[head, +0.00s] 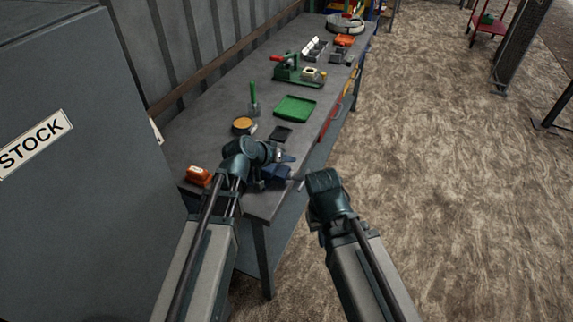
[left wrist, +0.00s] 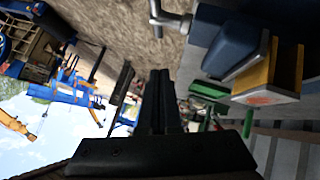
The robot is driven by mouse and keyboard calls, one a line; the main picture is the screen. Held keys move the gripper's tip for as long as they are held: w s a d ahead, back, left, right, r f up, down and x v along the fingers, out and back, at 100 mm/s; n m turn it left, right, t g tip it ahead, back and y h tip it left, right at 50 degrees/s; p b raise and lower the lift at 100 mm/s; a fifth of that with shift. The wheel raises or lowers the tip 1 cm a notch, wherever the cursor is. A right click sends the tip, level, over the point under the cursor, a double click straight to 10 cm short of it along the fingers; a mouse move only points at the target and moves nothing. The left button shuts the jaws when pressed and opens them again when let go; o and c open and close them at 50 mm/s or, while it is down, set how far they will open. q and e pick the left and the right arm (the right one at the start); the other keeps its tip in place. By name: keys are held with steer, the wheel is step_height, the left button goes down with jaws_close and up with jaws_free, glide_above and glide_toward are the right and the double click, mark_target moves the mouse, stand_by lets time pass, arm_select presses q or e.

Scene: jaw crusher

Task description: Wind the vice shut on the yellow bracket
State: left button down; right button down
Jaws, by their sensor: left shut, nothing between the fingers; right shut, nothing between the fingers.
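The blue vice (head: 276,176) is fixed at the near right corner of the grey bench, partly hidden by my left arm. In the left wrist view its blue body (left wrist: 235,42) is at upper right, with a grey metal screw and handle (left wrist: 172,22) beside it. The yellow bracket (left wrist: 262,76) shows there by the vice jaw; whether both jaws touch it I cannot tell. My left gripper (head: 290,157) is shut and empty, just above the vice; its closed fingers also show in the left wrist view (left wrist: 160,98). My right gripper (head: 323,184) is shut and empty, past the bench's right edge.
An orange object (head: 199,176) lies left of the vice. A STOCK cabinet (head: 85,190) blocks the left.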

mark_target(308, 170)
arm_select(q)
steer(key=b+x, duration=0.3)
steer(key=x, duration=0.3)
steer(key=shift+f, duration=0.3)
steer(key=shift+d+f+b, duration=0.35)
steer(key=shift+f+b, duration=0.55)
steer(key=shift+b, duration=0.15)
steer(key=shift+s+d+f+b, duration=0.25)
steer(key=shift+d+f+b, duration=0.15)
steer(key=shift+f+b, duration=0.4)
steer(key=shift+w+r, duration=0.1)
steer(key=shift+r, duration=0.05)
steer(key=shift+p, duration=0.35)
steer(key=shift+w+g, duration=0.1)
steer(key=shift+g, duration=0.2)
